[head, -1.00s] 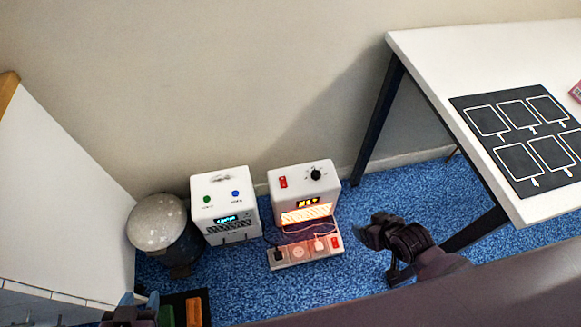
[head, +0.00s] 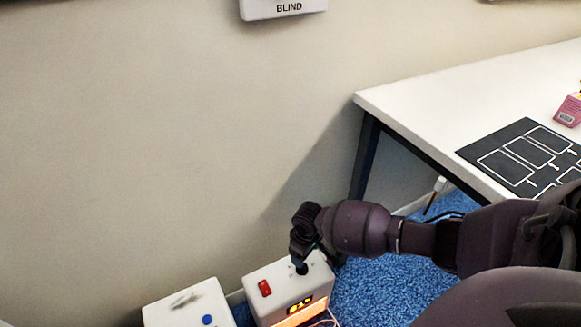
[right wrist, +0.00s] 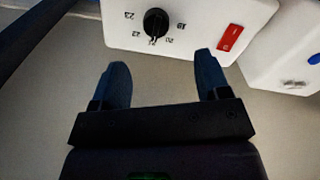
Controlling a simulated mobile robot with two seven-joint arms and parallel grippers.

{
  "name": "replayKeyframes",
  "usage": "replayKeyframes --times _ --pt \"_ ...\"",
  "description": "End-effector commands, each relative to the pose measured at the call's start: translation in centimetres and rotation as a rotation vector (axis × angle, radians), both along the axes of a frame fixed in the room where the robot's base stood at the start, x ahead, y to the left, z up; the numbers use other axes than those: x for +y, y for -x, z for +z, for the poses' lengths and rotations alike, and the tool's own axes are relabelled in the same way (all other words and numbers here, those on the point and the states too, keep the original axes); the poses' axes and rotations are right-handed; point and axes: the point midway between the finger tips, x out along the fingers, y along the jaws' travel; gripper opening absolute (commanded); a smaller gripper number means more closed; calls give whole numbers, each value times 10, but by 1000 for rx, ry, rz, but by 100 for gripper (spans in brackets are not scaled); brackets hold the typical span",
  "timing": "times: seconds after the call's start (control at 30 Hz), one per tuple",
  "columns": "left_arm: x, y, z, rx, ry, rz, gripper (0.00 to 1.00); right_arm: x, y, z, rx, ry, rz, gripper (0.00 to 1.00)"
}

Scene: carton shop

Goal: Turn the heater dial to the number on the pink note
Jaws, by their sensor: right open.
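The white heater (head: 262,283) stands low by the wall, with a glowing front and a lit orange display. Its black dial (right wrist: 156,22) shows in the right wrist view with numbers from about 19 to 23 around it. The pointer seems to face the number near 21, but it is small. In the head view my right gripper (head: 301,250) is just above the dial and partly covers it. In the right wrist view the gripper (right wrist: 162,70) is open and empty, fingertips short of the dial. My left gripper is out of view. I see no readable pink note.
A red switch (head: 265,288) sits beside the dial. Another white box (head: 165,310) with a blue button stands left of the heater. A white table (head: 400,100) at right holds a black outlined mat (head: 475,153) and a pink box (head: 568,112). A BLIND panel (head: 285,8) is on the wall.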

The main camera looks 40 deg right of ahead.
Motion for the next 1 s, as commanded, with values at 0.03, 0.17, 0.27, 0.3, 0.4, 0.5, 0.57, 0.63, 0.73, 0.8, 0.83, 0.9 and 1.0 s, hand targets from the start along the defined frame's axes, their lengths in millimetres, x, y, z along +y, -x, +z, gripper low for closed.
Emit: replayKeyframes --times 0.03,0.17,0.27,0.3,0.4,0.5,0.57,0.63,0.73,0.8,0.83,0.9,1.0 --pt "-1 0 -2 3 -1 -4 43 -3 -2 -5 15 5 -5 69" --pt "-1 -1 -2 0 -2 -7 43 -6 -8 -5 25 9 -12 69" --pt "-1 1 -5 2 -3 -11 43 -6 -7 -12 27 8 -12 69" --pt "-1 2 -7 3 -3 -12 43 -6 -7 -17 28 9 -12 69" --pt "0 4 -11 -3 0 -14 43 -6 -5 -35 32 8 -12 69" --pt "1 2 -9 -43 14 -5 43 -6 -3 -54 35 9 -12 69" --pt "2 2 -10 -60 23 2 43 -6 -3 -65 34 9 -12 69" --pt "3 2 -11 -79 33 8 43 -6 -3 -77 34 9 -12 69" --pt "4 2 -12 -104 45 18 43 -6 -4 -90 31 8 -12 69" --pt "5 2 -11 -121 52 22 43 -6 -4 -98 30 9 -12 69" --pt "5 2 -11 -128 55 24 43 -6 -5 -100 29 9 -12 69" --pt "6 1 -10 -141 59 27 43 -6 -6 -105 27 8 -12 69" --pt "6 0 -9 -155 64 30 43 -6 -7 -108 23 9 -12 69"
